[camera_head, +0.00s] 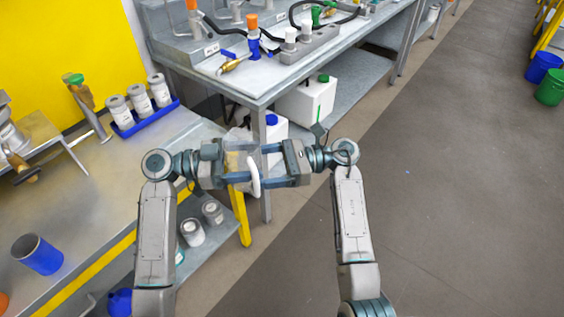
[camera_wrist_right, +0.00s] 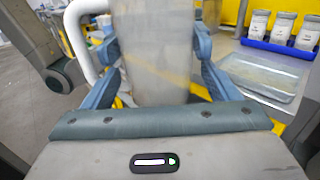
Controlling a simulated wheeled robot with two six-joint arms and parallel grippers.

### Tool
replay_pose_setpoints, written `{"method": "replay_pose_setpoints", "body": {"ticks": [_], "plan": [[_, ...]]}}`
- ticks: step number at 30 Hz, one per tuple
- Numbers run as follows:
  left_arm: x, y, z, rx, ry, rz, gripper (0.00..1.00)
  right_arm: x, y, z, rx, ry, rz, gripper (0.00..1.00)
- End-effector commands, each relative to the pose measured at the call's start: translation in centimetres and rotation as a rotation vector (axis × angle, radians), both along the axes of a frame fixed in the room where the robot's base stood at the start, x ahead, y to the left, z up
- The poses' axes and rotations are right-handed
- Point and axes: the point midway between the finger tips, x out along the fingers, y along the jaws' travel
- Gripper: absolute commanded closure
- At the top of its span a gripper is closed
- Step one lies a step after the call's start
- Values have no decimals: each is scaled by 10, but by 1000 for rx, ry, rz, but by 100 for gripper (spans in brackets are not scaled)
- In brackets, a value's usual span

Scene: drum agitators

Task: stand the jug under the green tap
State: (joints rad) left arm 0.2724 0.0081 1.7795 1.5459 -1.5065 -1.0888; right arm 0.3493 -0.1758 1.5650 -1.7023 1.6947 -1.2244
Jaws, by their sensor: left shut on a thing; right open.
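The jug (camera_head: 238,158) is a clear, greyish vessel with a white handle (camera_head: 254,177), held in the air between my two grippers. My left gripper (camera_head: 240,178) is shut on it. My right gripper (camera_head: 267,164) is open, facing the left one. In the right wrist view the jug (camera_wrist_right: 155,50) stands between the right gripper's two spread fingers (camera_wrist_right: 157,75), its handle on the left; contact cannot be told.
A blue tray (camera_head: 147,121) with three white-labelled jars stands right of the tap. A blue cup (camera_head: 37,254) is on the left bench (camera_head: 95,195). A second bench (camera_head: 262,83) with hoses and fittings stands ahead, white canisters (camera_head: 307,101) below. Open floor lies right.

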Motion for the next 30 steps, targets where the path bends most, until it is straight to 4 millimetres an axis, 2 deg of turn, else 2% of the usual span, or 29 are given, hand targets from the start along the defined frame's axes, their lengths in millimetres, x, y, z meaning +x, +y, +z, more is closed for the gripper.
{"method": "replay_pose_setpoints", "body": {"ticks": [6, 14, 19, 20, 21, 24, 25, 30], "plan": [[0, 0, 0, 0, 0, 0, 53, -2, 14, 0, 1, 0, 0, 18], [0, 0, 0, 0, 0, 0, 53, -2, 15, 0, 0, 1, 0, 18], [0, 0, 0, 0, 0, 0, 53, -2, 15, 0, 0, 1, -1, 50], [0, 0, 0, 0, 0, -1, 53, -2, 15, 0, 0, 1, -1, 52], [0, 0, 0, -1, 0, -1, 28, -2, 15, 0, 0, 1, -1, 52], [0, 0, 0, -1, 0, -1, 8, -2, 14, 0, 1, 1, -1, 52], [0, 0, 0, 0, 0, -1, 4, -2, 14, 0, 1, 1, -1, 52], [0, 0, 0, 0, 0, -1, 4, -2, 14, 0, 1, 1, -1, 52]]}}
